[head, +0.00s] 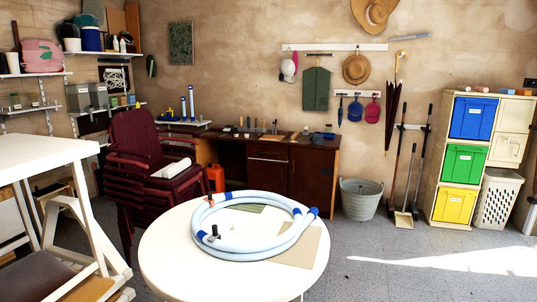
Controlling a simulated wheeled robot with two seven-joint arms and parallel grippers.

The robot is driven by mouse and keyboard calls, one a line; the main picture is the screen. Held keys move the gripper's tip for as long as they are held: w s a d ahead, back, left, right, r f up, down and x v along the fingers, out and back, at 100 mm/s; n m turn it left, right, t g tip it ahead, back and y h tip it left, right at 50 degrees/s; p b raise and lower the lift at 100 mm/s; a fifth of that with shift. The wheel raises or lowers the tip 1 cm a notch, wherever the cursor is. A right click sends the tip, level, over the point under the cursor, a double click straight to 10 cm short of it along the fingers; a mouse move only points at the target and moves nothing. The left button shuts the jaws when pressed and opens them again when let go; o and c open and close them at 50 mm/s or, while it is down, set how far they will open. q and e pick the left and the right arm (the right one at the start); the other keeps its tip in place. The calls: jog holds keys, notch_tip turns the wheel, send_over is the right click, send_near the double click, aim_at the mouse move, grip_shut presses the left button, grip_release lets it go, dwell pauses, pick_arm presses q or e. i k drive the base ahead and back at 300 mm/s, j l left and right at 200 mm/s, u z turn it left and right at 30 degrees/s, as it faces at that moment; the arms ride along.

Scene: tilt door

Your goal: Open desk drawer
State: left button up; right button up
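The dark brown desk (312,174) stands against the back wall, beyond the round white table. The desk's left part is partly hidden behind stacked dark red chairs. Neither of my grippers shows in the head view.
The round white table (165,262) with a coiled blue-and-white hose (225,252) fills the near middle. A metal tub (360,200) is right of the desk. Grey floor (400,255) is open at right.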

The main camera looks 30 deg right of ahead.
aim_at(263, 151)
jog(key=i+l+z, duration=0.25)
jog(key=l+z, duration=0.2)
jog(key=l, duration=0.15)
jog(key=i+l+z, duration=1.2)
jog(key=z, duration=0.15)
jog(key=i+u, duration=0.15)
jog(key=i, duration=0.65)
jog(key=i+l+u, duration=0.15)
jog(key=i, duration=0.6)
jog(key=i+u, duration=0.15)
jog(key=i, duration=0.35)
jog(key=i+l+u, duration=0.1)
jog(key=i, duration=0.4)
jog(key=i+l+u, duration=0.15)
jog(key=i, duration=0.4)
jog(key=i+l+u, duration=0.15)
jog(key=i, duration=0.35)
jog(key=i+j+u, duration=0.15)
jog(key=i+u, duration=1.05)
jog(key=i+j, duration=0.25)
jog(key=i, duration=0.2)
jog(key=i+j, duration=0.3)
jog(key=i+z, duration=0.05)
jog(key=i, duration=0.05)
